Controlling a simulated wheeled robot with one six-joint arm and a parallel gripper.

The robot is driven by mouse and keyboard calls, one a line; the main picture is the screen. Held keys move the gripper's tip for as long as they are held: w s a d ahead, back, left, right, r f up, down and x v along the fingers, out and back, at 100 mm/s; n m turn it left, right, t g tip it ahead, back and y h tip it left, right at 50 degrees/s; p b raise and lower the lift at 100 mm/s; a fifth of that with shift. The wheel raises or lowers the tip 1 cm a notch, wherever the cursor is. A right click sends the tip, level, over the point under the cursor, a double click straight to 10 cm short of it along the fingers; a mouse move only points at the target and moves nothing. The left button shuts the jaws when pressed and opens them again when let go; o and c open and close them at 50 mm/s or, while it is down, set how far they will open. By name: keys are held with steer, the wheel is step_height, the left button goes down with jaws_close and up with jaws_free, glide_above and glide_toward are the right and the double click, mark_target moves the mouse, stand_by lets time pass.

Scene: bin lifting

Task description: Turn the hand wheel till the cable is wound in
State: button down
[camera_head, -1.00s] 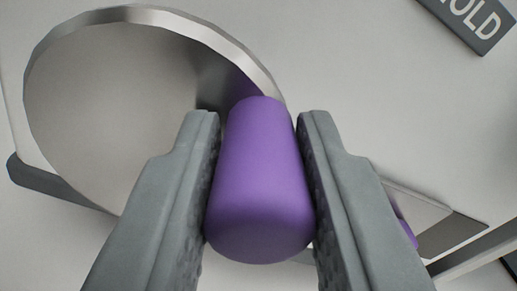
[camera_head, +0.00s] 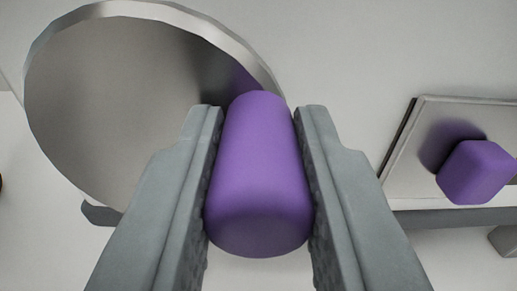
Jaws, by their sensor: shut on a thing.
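The hand wheel (camera_head: 110,100) is a grey metal disc with a bright rim, at the upper left of the head camera view. Its purple handle (camera_head: 260,170) stands out from the disc near the right part of the rim, toward the camera. My gripper (camera_head: 260,125) has one grey finger on each side of the handle and is shut on it. The fingers hide part of the disc's lower right. No cable shows in this view.
A metal plate with a dark edge (camera_head: 412,160) is at the right, with a purple block-shaped knob (camera_head: 474,172) standing out from it. A grey ledge (camera_head: 450,218) runs below the plate. The pale wall between wheel and plate is clear.

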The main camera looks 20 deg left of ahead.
steer(key=m, duration=0.1)
steer(key=f+m, duration=0.1)
steer(key=m, duration=0.1)
steer(key=f+m, duration=0.1)
steer(key=shift+d+m, duration=0.25)
steer(key=shift+m, duration=0.05)
steer(key=f+m, duration=0.1)
steer(key=m, duration=0.2)
steer(key=shift+a+f+m, duration=0.1)
steer(key=shift+f+m, duration=0.3)
steer(key=shift+s+a+f+m, duration=0.1)
steer(key=shift+a+f+m, duration=0.3)
steer(key=shift+m, duration=1)
steer(key=shift+s+a+f+m, duration=0.15)
steer(key=shift+a+f+m, duration=0.25)
steer(key=shift+m, duration=1)
steer(key=shift+s+a+f+m, duration=0.1)
steer(key=shift+a+f+m, duration=0.3)
steer(key=shift+m, duration=1)
steer(key=shift+d+f, duration=0.15)
steer(key=shift+f, duration=0.05)
steer(key=c, duration=1.2)
jaws_free()
steer(key=shift+s, duration=0.1)
